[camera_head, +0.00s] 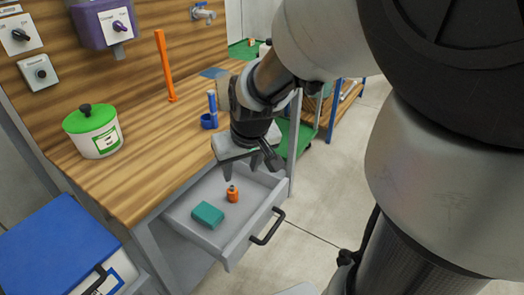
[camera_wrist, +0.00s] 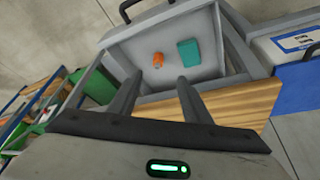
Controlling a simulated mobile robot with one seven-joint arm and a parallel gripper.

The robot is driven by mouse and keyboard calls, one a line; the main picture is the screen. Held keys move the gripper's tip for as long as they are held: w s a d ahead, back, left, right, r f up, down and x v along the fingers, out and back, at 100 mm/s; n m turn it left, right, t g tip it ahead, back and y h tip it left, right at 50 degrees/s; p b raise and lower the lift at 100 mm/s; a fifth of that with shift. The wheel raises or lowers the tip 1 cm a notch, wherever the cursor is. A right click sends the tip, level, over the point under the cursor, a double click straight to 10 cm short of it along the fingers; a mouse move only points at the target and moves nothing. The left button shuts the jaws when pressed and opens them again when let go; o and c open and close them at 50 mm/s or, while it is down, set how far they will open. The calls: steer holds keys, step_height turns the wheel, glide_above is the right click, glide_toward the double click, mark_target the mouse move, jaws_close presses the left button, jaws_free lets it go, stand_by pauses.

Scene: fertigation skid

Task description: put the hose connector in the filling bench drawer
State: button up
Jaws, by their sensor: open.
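A small orange piece, which looks like the hose connector (camera_head: 232,194), lies in the open filling bench drawer (camera_head: 178,212). It also shows in the wrist view (camera_wrist: 158,60), on the grey drawer floor (camera_wrist: 142,47). My gripper (camera_head: 249,168) is over the drawer, above the orange piece and apart from it. In the wrist view, its two fingers (camera_wrist: 159,80) are spread with nothing between them. A teal block (camera_head: 207,215) lies beside the orange piece in the drawer, and shows to its right in the wrist view (camera_wrist: 189,50).
The wooden bench top (camera_head: 150,140) holds a green-lidded tub (camera_head: 92,132), an orange upright bar (camera_head: 165,65) and a blue holder (camera_head: 210,118). The drawer handle (camera_head: 268,228) faces the open floor. A blue-lidded box (camera_head: 55,250) stands at the lower left.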

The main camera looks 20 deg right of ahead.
steer(key=s+r+t, duration=0.1)
steer(key=s+r, duration=0.9)
steer(key=s, duration=0.4)
steer(key=shift+s+a+r+m, duration=0.2)
steer(key=shift+s+m, duration=0.1)
steer(key=shift+m, duration=0.1)
